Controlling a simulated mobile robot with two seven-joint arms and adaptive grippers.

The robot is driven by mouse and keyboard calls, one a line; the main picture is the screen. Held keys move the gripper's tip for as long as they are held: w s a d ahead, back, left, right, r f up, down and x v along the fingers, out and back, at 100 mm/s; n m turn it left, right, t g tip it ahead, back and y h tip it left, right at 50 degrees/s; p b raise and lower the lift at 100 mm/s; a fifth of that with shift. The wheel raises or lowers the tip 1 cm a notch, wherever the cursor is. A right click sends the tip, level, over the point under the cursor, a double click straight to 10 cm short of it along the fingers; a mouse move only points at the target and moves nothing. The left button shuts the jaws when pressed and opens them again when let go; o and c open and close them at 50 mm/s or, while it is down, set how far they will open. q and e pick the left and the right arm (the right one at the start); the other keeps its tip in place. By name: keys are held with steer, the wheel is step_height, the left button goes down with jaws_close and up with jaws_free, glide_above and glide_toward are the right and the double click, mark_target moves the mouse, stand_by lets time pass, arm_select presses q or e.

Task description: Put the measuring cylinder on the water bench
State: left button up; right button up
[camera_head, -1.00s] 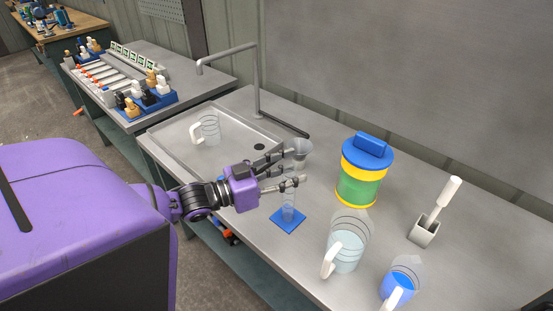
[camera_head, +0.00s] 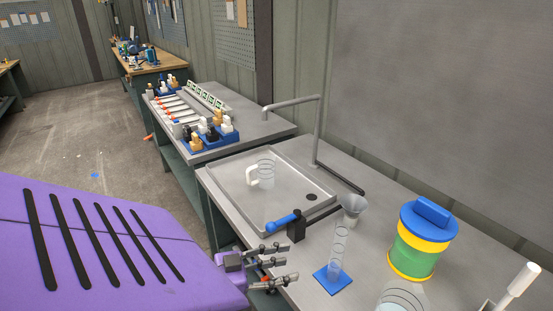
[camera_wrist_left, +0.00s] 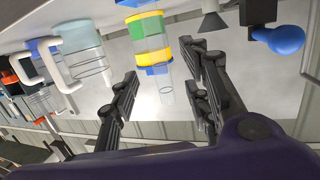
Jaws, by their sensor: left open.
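The measuring cylinder (camera_head: 339,246) is a clear, narrow tube upright on a blue square base (camera_head: 333,279). It stands on the grey bench (camera_head: 371,232) with the sink basin. My left gripper (camera_head: 288,263) is open and empty, to the left of the cylinder and apart from it. In the left wrist view, which is upside down, the open fingers (camera_wrist_left: 160,102) point toward the clear tube (camera_wrist_left: 166,91), seen in front of the canister. My right gripper is not in view.
A black block with a blue handle (camera_head: 283,222) and a grey funnel (camera_head: 353,207) are close behind the cylinder. A blue-lidded canister (camera_head: 423,240) and a jug (camera_head: 402,297) stand right. A jug (camera_head: 265,174) sits in the sink basin (camera_head: 235,190) under the tap (camera_head: 318,130).

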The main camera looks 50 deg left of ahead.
arm_select(q)
steer(key=s+d+f+n+g+y, duration=0.1)
steer(key=s+d+f+g, duration=0.1)
steer(key=s+d+f, duration=0.3)
steer(key=s+d+f+n+g+y, duration=0.1)
steer(key=s+d+f, duration=0.4)
steer(key=f, duration=0.6)
steer(key=s+d+f+n+g+y, duration=0.1)
steer(key=s+d+f+g+y, duration=0.2)
steer(key=s+d+f, duration=0.3)
steer(key=shift+d+f+g, duration=0.3)
steer(key=shift+f+g, duration=0.4)
steer(key=shift+f, duration=0.25)
